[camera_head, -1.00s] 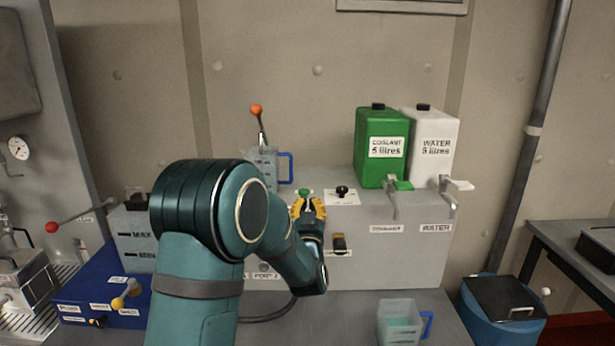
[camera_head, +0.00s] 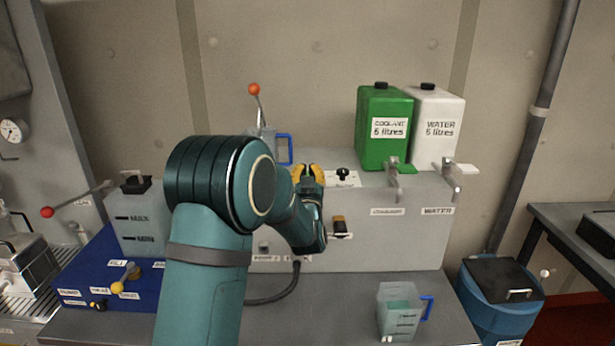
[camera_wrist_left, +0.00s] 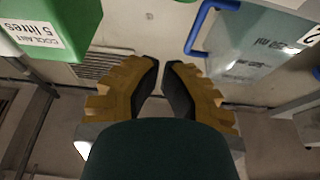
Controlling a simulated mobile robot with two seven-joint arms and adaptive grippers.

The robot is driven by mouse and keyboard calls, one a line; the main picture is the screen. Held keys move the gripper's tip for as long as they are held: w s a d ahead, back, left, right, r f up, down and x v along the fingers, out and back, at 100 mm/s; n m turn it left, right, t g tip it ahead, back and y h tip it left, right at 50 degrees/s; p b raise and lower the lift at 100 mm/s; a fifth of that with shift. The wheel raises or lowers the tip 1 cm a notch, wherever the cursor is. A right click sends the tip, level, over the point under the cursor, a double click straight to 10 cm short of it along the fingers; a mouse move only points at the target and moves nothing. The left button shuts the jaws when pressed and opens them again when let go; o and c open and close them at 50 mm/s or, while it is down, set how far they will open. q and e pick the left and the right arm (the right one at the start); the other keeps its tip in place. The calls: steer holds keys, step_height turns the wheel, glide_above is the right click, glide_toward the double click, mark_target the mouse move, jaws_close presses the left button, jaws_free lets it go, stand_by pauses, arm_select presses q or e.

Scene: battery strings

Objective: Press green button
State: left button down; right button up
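My left gripper (camera_head: 309,171), with yellow fingers and black inner pads, is over the top of the grey cabinet (camera_head: 385,245), left of the black knob (camera_head: 342,174). The left wrist view also shows this gripper (camera_wrist_left: 164,66), its fingers leaning in towards each other with a narrow gap between the tips and nothing seen held. The green button cannot be seen now; the gripper covers the area where it stood. Whether the fingers touch it is hidden. My right gripper is not in view.
A green coolant container (camera_head: 383,145) and a white water container (camera_head: 433,110) stand on the cabinet, right of the gripper. A blue-handled jug (camera_head: 283,148) and an orange-tipped lever (camera_head: 254,90) are behind and left. Another jug (camera_head: 396,312) stands in front.

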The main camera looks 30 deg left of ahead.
mark_target(308, 174)
arm_select(q)
steer(key=p+x, duration=0.1)
steer(key=x, duration=0.5)
steer(key=shift+w+a+r, duration=0.2)
step_height(308, 174, down, 3)
steer(key=shift+r, duration=0.1)
steer(key=shift+f, duration=0.75)
step_height(308, 174, down, 2)
steer(key=b, duration=0.3)
steer(key=shift+s+d, duration=0.1)
